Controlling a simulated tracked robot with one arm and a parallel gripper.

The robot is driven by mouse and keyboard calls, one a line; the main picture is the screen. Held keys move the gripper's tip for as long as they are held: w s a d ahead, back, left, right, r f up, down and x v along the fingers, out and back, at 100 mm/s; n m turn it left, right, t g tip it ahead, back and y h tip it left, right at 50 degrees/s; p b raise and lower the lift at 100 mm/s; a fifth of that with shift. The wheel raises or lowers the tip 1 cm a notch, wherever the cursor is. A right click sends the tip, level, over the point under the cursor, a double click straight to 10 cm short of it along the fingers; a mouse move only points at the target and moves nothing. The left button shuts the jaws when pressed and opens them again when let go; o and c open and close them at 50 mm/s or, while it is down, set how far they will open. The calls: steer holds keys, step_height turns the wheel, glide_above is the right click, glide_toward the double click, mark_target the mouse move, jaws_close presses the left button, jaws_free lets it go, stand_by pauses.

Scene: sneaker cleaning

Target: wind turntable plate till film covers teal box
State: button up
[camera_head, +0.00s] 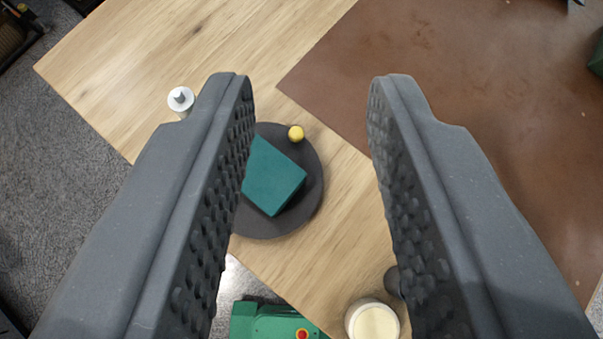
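The teal box (273,178) sits on the round dark turntable plate (314,192) on the wooden table. A small yellow knob or ball (296,133) stands near the plate's upper edge. No film shows on the visible faces of the box. My gripper (308,88) is open and empty, its two padded fingers spread wide above the table. The left finger hides the left part of the plate and some of the box. The plate lies between the fingers in the picture, nearer the left one; contact is not visible.
A brown mat (330,60) covers the table's right side. A white bottle (181,100) stands at the upper left. A jar with pale contents (372,322) is at the bottom, beside a dark object partly hidden by the right finger. A green device (270,322) is below the table edge.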

steer(key=w+f+g+p, duration=0.25)
steer(key=w+f, duration=0.25)
steer(key=f, duration=0.5)
steer(key=n+g+p, duration=0.1)
steer(key=g+p, duration=0.1)
steer(key=g, duration=0.2)
glide_toward(296, 132)
steer(key=x, duration=0.8)
steer(key=shift+w+f, duration=0.1)
steer(key=shift+f, duration=0.15)
